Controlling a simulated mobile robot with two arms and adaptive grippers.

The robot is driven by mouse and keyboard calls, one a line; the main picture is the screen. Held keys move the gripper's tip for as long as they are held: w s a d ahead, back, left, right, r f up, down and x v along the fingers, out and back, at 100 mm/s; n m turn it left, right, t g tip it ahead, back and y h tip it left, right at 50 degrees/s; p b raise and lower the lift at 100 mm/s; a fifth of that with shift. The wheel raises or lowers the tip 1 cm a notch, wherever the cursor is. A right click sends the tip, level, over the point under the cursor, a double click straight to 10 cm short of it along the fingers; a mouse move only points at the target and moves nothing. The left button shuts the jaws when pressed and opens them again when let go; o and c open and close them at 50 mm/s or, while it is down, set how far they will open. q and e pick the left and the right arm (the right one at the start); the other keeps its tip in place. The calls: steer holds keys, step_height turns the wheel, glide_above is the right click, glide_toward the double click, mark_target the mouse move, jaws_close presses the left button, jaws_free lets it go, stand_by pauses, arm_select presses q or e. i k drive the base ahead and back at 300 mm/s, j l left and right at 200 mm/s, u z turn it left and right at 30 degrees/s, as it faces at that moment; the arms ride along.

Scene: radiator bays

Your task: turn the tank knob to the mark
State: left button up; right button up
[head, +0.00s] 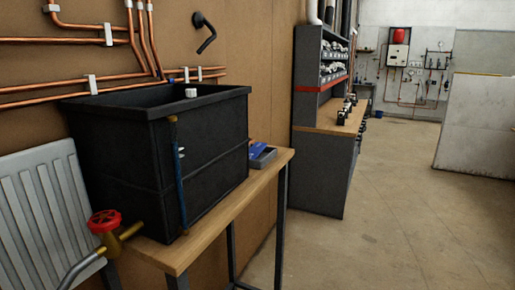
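A black open-topped tank (210,142) stands on a wooden bench at the left in the head view. A red knob (104,221) sits on a brass valve (112,242) at the tank's lower front left. I cannot make out a mark on or beside the knob. An upright blue tube (180,185) runs down the tank's front corner, with small white pointers (181,152) beside it. A small white piece (191,92) sits at the tank's rim. Neither of my grippers is in view, and nothing touches the knob.
The wooden bench top (215,225) has a blue-grey box (262,155) at its far end. A white radiator (42,215) stands at the left, and copper pipes (70,30) run along the wall. A dark shelf unit (318,150) stands beyond. Open floor (400,220) lies to the right.

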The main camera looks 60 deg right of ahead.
mark_target(191, 92)
steer(key=z, duration=0.4)
steer(key=l+z, duration=0.1)
steer(key=z, duration=0.3)
steer(key=i+z, duration=0.1)
steer(key=z, duration=0.3)
